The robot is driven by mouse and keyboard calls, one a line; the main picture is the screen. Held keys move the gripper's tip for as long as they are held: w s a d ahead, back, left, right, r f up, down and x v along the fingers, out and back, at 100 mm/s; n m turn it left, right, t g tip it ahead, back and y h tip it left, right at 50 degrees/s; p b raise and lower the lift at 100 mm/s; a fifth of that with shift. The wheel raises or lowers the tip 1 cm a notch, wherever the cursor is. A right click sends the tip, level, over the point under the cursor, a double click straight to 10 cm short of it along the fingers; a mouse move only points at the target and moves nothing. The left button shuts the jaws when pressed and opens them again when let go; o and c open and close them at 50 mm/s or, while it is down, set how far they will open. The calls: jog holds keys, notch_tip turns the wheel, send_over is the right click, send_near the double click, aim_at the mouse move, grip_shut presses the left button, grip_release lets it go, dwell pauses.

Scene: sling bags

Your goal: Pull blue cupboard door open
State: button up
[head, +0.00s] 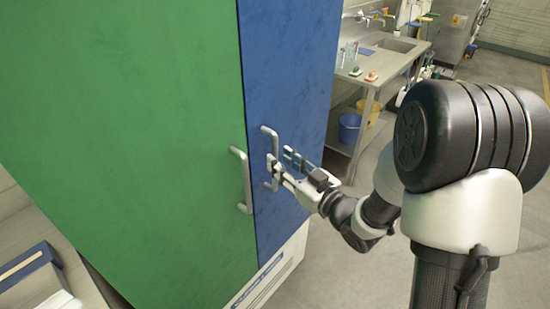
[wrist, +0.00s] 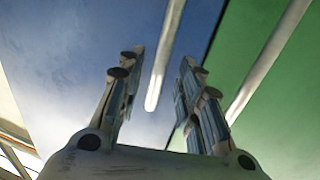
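The blue cupboard door (head: 290,60) is shut, flush beside the green door. Its grey vertical bar handle (head: 269,131) is near the seam between the doors. My gripper (head: 281,157) is at this handle, with its fingers apart. In the wrist view the blue door (wrist: 85,50) fills the left and middle. The handle (wrist: 164,55) runs down between the two open fingers of my gripper (wrist: 161,62), with a visible gap on each side. Part of the handle is hidden by the fingers in the head view.
The green door (head: 130,110) has its own handle (head: 242,178) close to the left of my gripper. A steel sink bench (head: 395,62) with a blue bucket (head: 349,128) beneath stands behind at right.

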jog(key=x, duration=0.3)
jog(key=shift+w+a, duration=0.2)
jog(key=shift+w, duration=0.05)
jog(key=shift+c, duration=0.5)
grip_shut()
